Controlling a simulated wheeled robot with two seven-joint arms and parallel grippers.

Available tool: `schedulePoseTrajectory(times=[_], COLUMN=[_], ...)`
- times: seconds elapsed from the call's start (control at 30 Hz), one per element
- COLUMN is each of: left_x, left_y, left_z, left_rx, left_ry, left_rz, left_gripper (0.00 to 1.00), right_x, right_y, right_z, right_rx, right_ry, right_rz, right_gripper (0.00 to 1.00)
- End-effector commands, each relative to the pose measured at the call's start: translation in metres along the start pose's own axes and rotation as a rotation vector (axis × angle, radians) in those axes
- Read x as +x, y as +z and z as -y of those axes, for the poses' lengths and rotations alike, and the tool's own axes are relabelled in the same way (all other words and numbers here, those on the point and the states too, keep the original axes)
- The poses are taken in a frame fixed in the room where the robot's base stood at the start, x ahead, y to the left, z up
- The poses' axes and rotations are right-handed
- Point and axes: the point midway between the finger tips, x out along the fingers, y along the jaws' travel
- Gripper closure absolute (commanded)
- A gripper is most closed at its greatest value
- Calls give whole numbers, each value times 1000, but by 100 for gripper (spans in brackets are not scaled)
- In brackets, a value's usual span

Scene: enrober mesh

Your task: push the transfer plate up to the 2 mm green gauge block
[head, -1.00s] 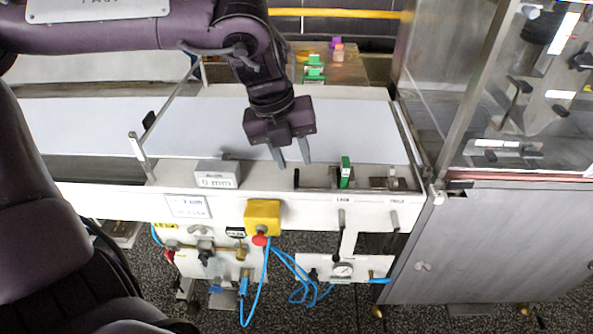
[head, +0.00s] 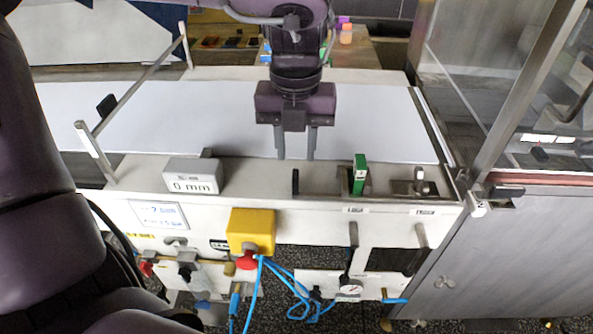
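The green gauge block (head: 360,174) stands upright in a small metal holder on the white front rail. A narrow grey strip (head: 434,127) at the right end of the white belt may be the transfer plate, but I cannot tell for sure. My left gripper (head: 296,156) points straight down over the front edge of the belt, left of the green block and apart from it. Its two fingers are spread with nothing between them. My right gripper is not in view.
A grey display (head: 192,178) reading 0 mm sits on the rail, with a small black upright piece (head: 295,182) further right. A yellow box with a red button (head: 250,232) hangs in front. A clear-walled cabinet (head: 520,90) bounds the right.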

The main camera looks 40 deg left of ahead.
Motion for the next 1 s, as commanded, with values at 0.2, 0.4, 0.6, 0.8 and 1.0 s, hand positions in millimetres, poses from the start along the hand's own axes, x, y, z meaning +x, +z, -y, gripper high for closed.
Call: schedulePoseTrajectory(times=[0.2,0.4,0.6,0.8,1.0], left_x=[36,59,64,64,64], left_y=[-1,0,0,0,0], left_z=[0,0,0,0,0], left_rx=[1,0,0,0,-1], left_ry=[0,0,-1,-1,-1], left_rz=[-5,-2,0,0,0], left_gripper=[67,67,67,74,100], right_x=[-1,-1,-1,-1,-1], right_y=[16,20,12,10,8], right_z=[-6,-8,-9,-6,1], right_rx=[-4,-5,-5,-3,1], right_ry=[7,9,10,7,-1], right_rz=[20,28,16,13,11], right_gripper=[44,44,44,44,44])
